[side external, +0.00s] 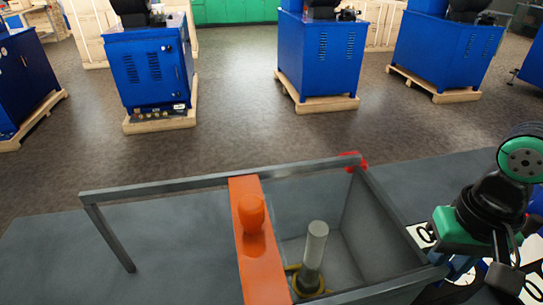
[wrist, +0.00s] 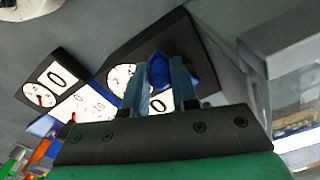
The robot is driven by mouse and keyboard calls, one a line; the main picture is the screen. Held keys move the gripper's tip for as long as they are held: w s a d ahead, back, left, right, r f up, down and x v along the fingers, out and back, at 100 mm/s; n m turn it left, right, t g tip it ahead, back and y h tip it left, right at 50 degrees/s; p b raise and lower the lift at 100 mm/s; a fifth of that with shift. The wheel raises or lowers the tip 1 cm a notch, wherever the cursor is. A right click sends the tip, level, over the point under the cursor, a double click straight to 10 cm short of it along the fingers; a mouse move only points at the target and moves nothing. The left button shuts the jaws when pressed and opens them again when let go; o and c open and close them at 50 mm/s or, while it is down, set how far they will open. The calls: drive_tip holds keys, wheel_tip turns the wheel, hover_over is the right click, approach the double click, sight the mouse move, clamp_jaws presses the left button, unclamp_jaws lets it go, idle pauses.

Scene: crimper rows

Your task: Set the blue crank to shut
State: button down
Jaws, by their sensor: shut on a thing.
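The blue crank (wrist: 168,64) shows in the wrist view as a blue knob-like part on a black panel (wrist: 135,45) with white dial faces. My gripper (wrist: 163,80) has its two grey-blue fingers around the crank and is shut on it. The fingers hide part of the crank and of the dial behind. In the side external view my gripper (side external: 458,272) is at the lower right, low beside the grey box. The crank cannot be clearly told apart there, and its set position cannot be read.
A grey open box (side external: 370,240) with a pale upright cylinder (side external: 315,245) stands left of my gripper. An orange bar (side external: 262,275) with a knob crosses the frame. Another dial panel (wrist: 48,82) with a red needle lies left of the crank. Blue machines stand behind.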

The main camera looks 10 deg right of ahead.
drive_tip(key=c, duration=0.7)
unclamp_jaws()
drive_tip(key=shift+r, duration=2.85)
drive_tip(key=shift+r, duration=0.45)
drive_tip(key=shift+f, duration=2.85)
